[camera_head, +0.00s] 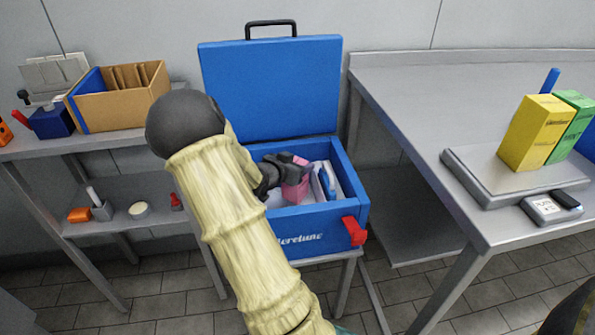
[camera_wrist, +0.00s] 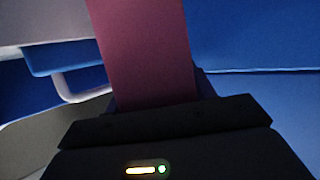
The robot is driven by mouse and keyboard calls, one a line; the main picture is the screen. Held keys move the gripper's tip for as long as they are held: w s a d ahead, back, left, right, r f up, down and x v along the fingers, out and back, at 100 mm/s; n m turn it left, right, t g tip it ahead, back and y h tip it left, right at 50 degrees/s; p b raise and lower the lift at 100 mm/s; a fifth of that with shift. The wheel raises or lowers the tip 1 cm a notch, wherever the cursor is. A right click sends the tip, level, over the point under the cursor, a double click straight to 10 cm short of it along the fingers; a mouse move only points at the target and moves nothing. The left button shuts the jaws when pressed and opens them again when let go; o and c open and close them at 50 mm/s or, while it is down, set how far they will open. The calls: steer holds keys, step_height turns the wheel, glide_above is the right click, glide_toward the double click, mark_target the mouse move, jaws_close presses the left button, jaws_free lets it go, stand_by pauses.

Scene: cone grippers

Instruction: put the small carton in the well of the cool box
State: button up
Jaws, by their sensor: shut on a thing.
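The blue cool box (camera_head: 330,215) stands open on a low stand, its lid (camera_head: 270,92) raised at the back. My gripper (camera_head: 284,178) is inside the box opening and shut on a pink carton (camera_head: 298,190). The carton also shows in the wrist view (camera_wrist: 143,50), rising tilted from the dark jaws. The box's well floor is mostly hidden by my arm and gripper. I cannot tell whether the carton touches the floor of the well. White and blue items (camera_head: 325,180) are in the box just right of the carton.
A red latch (camera_head: 354,231) sticks out at the box's front right. The right bench has a metal scale (camera_head: 500,178) bearing a yellow carton (camera_head: 535,133) and a green carton (camera_head: 575,120). A cardboard box (camera_head: 120,97) stands on the left bench.

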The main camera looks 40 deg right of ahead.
steer(key=shift+f, duration=0.55)
steer(key=shift+f, duration=0.4)
steer(key=shift+f, duration=0.2)
steer(key=o, duration=1.4)
steer(key=shift+r, duration=0.15)
steer(key=p+v, duration=0.3)
steer(key=v, duration=0.4)
steer(key=shift+a+r, duration=0.2)
steer(key=shift+r, duration=0.3)
